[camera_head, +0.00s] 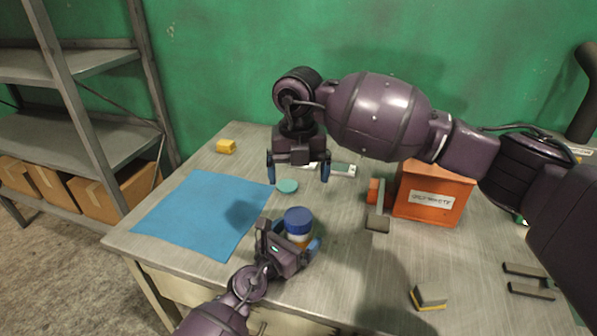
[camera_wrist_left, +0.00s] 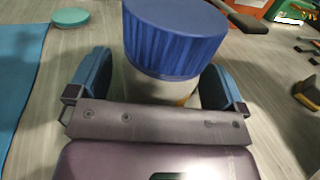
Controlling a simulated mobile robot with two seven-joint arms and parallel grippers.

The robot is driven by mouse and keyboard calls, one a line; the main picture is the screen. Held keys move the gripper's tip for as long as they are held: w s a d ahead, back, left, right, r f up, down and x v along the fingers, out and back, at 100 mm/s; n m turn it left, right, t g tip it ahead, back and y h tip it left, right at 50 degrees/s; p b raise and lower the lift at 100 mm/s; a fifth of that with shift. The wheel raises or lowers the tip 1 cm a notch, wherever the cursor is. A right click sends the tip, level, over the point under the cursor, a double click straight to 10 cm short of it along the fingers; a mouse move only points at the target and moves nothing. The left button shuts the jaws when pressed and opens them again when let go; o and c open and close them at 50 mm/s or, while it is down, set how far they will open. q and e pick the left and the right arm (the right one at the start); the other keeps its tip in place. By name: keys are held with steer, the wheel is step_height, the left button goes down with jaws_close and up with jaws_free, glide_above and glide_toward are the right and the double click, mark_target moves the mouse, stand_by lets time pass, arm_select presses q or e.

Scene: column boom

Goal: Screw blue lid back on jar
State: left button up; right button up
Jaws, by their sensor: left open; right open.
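The jar (camera_head: 297,238) has a whitish body with an orange-brown lower part and stands on the table. The blue lid (camera_head: 299,220) sits on top of it; whether it is screwed tight cannot be told. My left gripper (camera_head: 288,238) is open with a finger on either side of the jar. In the left wrist view the ribbed lid (camera_wrist_left: 172,45) looms above the open fingers, with gaps beside the jar body (camera_wrist_left: 150,88). My right gripper (camera_head: 298,176) is open and empty, pointing down behind the jar, near a teal disc (camera_head: 287,186).
A blue mat (camera_head: 200,215) lies left of the jar. An orange box (camera_head: 433,197) stands right, with a grey-and-orange item (camera_head: 378,210) beside it. A yellow block (camera_head: 226,146) is at the back left; a sponge-like block (camera_head: 429,296) and grey bracket (camera_head: 528,280) are front right.

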arm_select(q)
steer(key=v, duration=0.8)
steer(key=shift+s+a+p, duration=0.2)
steer(key=shift+s+p, duration=0.05)
steer(key=shift+p, duration=0.1)
steer(key=shift+s+a, duration=0.4)
steer(key=shift+s, duration=0.2)
